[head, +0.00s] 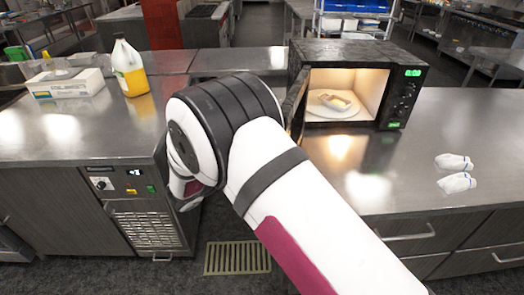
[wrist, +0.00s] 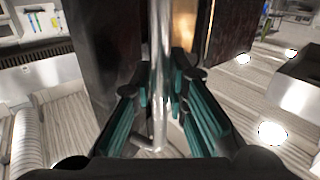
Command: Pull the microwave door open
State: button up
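The microwave (head: 399,101) stands on the steel counter, lit inside, with a plate (head: 335,112) holding a small package (head: 340,102). Its door (head: 296,99) stands open, swung out at the left side and partly hidden behind my arm. In the wrist view, the upright metal handle (wrist: 160,70) runs between the fingers of my gripper (wrist: 162,95), in front of the dark door panel (wrist: 104,45). Teal finger pads lie on both sides of the bar; whether they press on it is unclear. In the head view my arm hides the gripper and handle.
A yellow-filled jug (head: 130,68) and a white box (head: 66,83) stand on the left counter. A floor grate (head: 237,258) lies in the gap between the counters.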

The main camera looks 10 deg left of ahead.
jog(key=shift+o, duration=1.2)
jog(key=shift+s, duration=0.1)
jog(key=v, duration=1.2)
